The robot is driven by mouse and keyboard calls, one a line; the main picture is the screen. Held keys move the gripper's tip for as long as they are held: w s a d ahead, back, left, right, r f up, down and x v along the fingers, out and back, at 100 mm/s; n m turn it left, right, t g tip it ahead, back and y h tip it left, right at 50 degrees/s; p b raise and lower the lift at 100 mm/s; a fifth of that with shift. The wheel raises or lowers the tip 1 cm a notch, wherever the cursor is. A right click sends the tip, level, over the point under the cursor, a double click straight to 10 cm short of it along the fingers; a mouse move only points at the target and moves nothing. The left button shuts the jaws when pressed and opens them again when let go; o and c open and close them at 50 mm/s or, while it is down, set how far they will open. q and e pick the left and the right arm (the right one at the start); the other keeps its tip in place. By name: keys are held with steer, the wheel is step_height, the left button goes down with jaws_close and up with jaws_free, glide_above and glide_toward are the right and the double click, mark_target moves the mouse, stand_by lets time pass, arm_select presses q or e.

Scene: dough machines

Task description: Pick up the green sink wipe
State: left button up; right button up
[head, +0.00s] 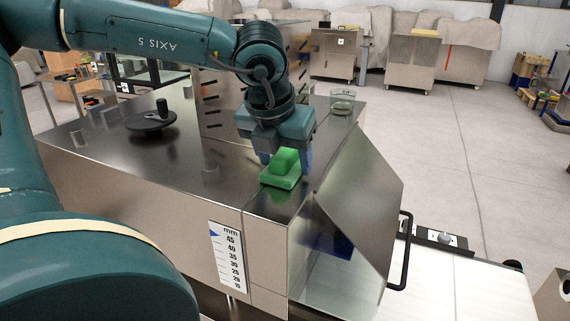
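The green sink wipe (280,181) lies on the steel top of the machine, near its front right corner. It has a wide flat base and a smaller raised block on top. My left gripper (286,160) points down just above and behind the wipe. Its blue fingertips are spread apart, one on each side of the raised block, and look wider than it. I cannot tell whether either finger touches the wipe. My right gripper is not in view.
The steel machine top (190,185) is mostly clear. A black round knob (150,121) stands on its left part and a glass container (342,103) at its back right. A slanted steel guard (360,195) with a black handle (404,250) drops off on the right.

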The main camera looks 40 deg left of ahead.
mark_target(283, 153)
arm_select(q)
steer(key=c, duration=0.6)
steer(key=shift+r, duration=0.1)
step_height(283, 153, up, 10)
steer(key=shift+f, duration=0.1)
steer(key=o, duration=0.4)
steer(key=shift+c, duration=1.5)
steer(key=shift+s, duration=0.1)
